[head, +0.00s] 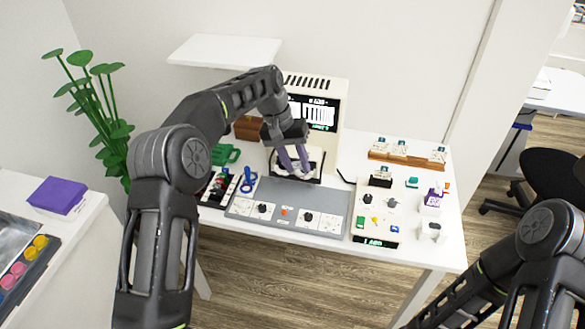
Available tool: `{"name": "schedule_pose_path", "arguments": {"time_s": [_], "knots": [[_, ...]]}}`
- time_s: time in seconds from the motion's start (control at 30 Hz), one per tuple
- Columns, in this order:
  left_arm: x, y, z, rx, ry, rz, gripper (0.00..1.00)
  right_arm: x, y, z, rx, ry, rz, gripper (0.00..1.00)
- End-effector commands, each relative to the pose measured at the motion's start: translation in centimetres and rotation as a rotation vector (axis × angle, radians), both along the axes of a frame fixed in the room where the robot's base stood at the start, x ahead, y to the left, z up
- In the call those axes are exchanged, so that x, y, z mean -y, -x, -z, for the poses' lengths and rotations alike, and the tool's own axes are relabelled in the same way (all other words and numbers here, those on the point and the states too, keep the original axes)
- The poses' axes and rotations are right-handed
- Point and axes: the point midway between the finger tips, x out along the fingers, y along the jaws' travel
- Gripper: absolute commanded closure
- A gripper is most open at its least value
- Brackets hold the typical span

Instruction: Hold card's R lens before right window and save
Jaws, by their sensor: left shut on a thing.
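A white machine (340,90) with a dark lit screen (322,113) stands at the back of the white table. The screen shows white bars and green text, too small to read. My left gripper (293,168) has purple fingers pointing down in front of the machine, over its dark-edged lower part. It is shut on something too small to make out. A lens or a window cannot be told apart there; my arm and fingers cover part of it. Small cards stand in a wooden rack (404,161) at the back right; their writing is unreadable. My right arm enters at lower right, its gripper out of view.
A grey panel (325,228) with knobs lies at the front. A pale box (371,229) with knobs and a lit display is right of it. Blue rings (248,180), a green item (224,154) and a brown box (248,128) are at left. A purple-and-white block (431,199) stands right.

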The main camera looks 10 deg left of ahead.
Motion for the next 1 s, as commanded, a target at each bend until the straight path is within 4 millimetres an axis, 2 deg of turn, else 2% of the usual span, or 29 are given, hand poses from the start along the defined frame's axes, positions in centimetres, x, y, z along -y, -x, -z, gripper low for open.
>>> {"name": "schedule_pose_path", "arguments": {"time_s": [0.47, 0.9, 1.0], "knots": [[0.0, -0.6, 0.8, 0.000, -0.001, -0.001, 1.00, 0.0, 0.0, -0.1, 0.001, 0.000, 0.000, 1.00], [0.0, -3.1, 4.3, 0.001, -0.002, -0.001, 1.00, 0.1, 0.0, -0.6, -0.002, 0.002, 0.001, 1.00], [-0.1, -3.0, 5.6, 0.001, -0.002, -0.001, 1.00, 0.0, 0.0, 0.3, 0.001, 0.000, 0.000, 1.00]]}}
